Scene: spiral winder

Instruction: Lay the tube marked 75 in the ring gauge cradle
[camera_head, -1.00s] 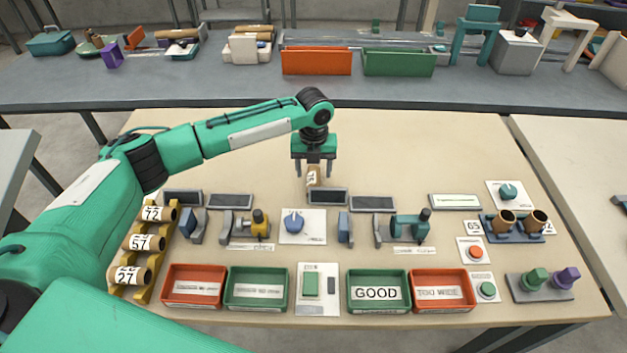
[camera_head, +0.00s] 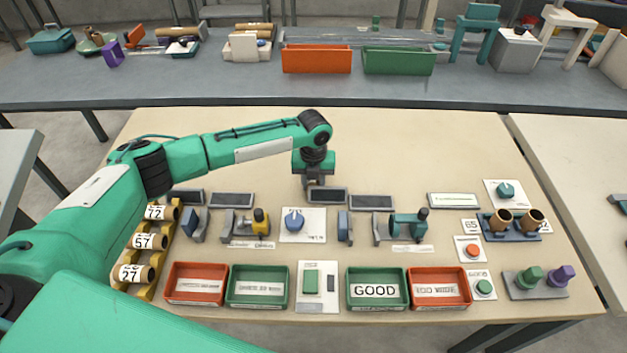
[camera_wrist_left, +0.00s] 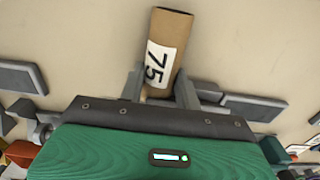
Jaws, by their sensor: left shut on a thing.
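The tube marked 75 (camera_wrist_left: 167,45) is a brown cardboard tube with a white label, seen in the left wrist view between the fingers of my left gripper (camera_wrist_left: 160,88). The gripper is shut on it. In the head view my left gripper (camera_head: 314,184) hangs over the middle of the table, behind the dark flat panels, and the tube is hidden there. A grey fixture with a yellow part (camera_head: 260,222) and one with a teal part (camera_head: 405,227) stand in front, left and right. Their labels are too small to read, so I cannot tell which is the ring gauge cradle.
A yellow rack (camera_head: 146,291) at the left holds tubes marked 72, 57 and 27. Red and green trays, one green tray marked GOOD (camera_head: 376,305), line the front. A blue knob panel (camera_head: 303,226) stands between the fixtures. The table's back is clear.

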